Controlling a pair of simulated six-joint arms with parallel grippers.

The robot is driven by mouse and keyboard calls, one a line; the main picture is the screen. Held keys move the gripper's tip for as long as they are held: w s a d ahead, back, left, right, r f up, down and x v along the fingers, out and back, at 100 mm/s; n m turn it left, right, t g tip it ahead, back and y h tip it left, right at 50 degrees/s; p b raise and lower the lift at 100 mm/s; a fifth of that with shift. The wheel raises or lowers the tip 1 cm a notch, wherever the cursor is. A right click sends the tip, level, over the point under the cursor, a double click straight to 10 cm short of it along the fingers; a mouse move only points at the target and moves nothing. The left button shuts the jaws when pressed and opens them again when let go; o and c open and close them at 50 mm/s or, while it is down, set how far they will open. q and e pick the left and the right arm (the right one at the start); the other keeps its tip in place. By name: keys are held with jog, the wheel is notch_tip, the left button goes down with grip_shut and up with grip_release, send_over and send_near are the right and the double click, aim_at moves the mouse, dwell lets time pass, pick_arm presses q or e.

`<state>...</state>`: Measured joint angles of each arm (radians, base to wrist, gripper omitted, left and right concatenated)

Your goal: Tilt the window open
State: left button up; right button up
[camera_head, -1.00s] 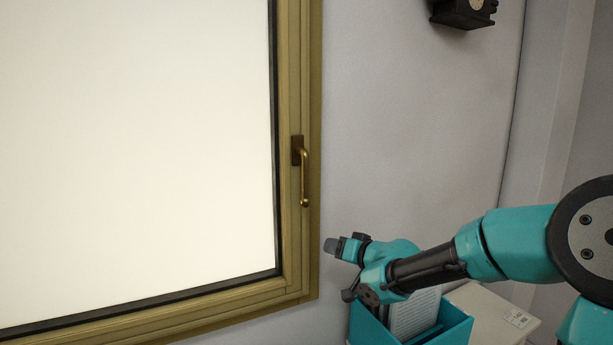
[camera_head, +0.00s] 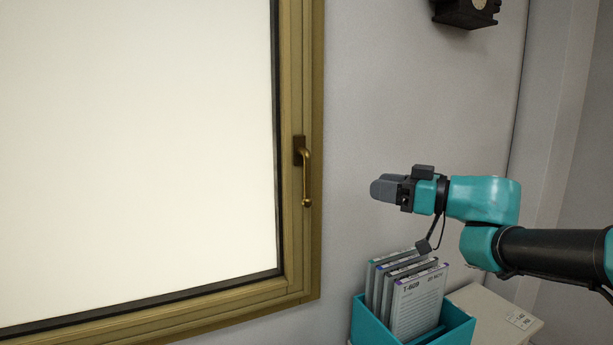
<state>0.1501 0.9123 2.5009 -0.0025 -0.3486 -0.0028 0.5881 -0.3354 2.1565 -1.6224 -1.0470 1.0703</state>
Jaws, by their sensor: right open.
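The window (camera_head: 130,150) fills the left of the head view, with a bright pane and a wooden frame (camera_head: 292,90). Its sash lies flush in the frame and looks closed. A brass handle (camera_head: 306,182) on the right side of the frame points straight down. My right gripper (camera_head: 378,189) is to the right of the handle, well apart from it, with its fingers pointing left toward the window. It is open and holds nothing. My left gripper is out of view.
A teal box (camera_head: 372,326) with several upright files (camera_head: 418,300) stands below my right arm, on or beside a pale cabinet (camera_head: 490,315). A dark clock-like object (camera_head: 465,12) is on the wall at the top right. The wall (camera_head: 400,100) between window and gripper is clear.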

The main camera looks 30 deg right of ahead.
aim_at(308, 196)
jog(key=shift+w, duration=0.1)
jog(key=x, duration=1.7)
jog(key=shift+w+a, duration=0.1)
jog(key=shift+c, duration=0.3)
grip_shut()
